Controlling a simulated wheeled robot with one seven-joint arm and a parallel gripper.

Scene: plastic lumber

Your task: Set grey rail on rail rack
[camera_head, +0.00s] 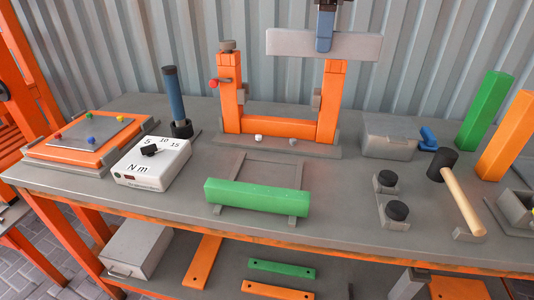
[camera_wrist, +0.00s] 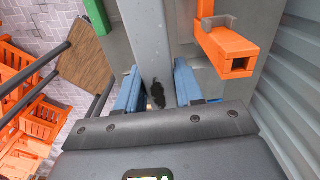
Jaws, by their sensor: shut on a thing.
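The grey rail (camera_head: 290,43) is a long, roughly level bar high at the back, in front of the corrugated wall. My gripper (camera_head: 324,42) is shut on it a little right of its middle. In the wrist view the rail (camera_wrist: 148,35) runs between the blue fingers of my gripper (camera_wrist: 158,85). The flat grey frame on the bench, seemingly the rail rack (camera_head: 262,168), has a green rail (camera_head: 257,197) lying across its front. The grey rail is well above and behind this frame.
An orange upright frame (camera_head: 280,127) with two posts stands below the grey rail; its right post top looks close under it. Left are a torque box (camera_head: 150,163) and a blue-handled tool (camera_head: 174,95). Right are a grey box (camera_head: 390,135), a mallet (camera_head: 460,195) and upright green and orange bars.

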